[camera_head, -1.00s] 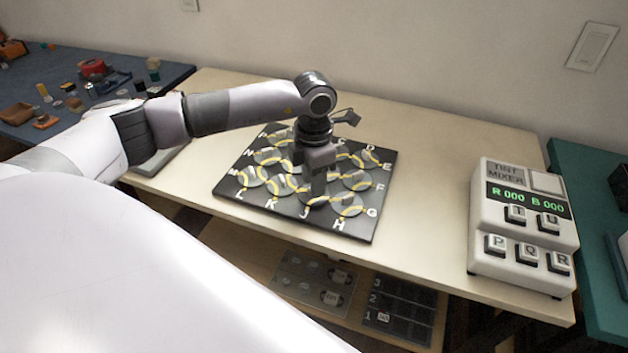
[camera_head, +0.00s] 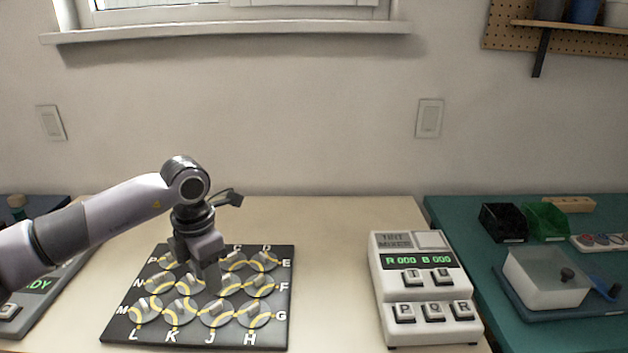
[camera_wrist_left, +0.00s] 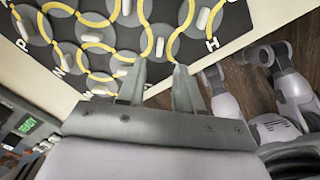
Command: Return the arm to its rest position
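My left gripper (camera_head: 208,286) hangs pointing down over the dark lettered board (camera_head: 112,330), on the J side of its middle. The board also shows there beyond the fingertips (camera_wrist_left: 225,22). It carries several round grey tiles with yellow curved tracks and pale grips. The gripper hides part of the tiles behind it. I cannot tell the exact gap between fingertips and tiles. My right gripper does not show.
The tint mixer (camera_head: 425,290) stands right of the board on the pale bench (camera_head: 335,250). A grey device with a green display (camera_head: 38,285) is at left. The teal table (camera_head: 480,222) holds a white tub (camera_head: 545,278) and bins. The bench between board and mixer is clear.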

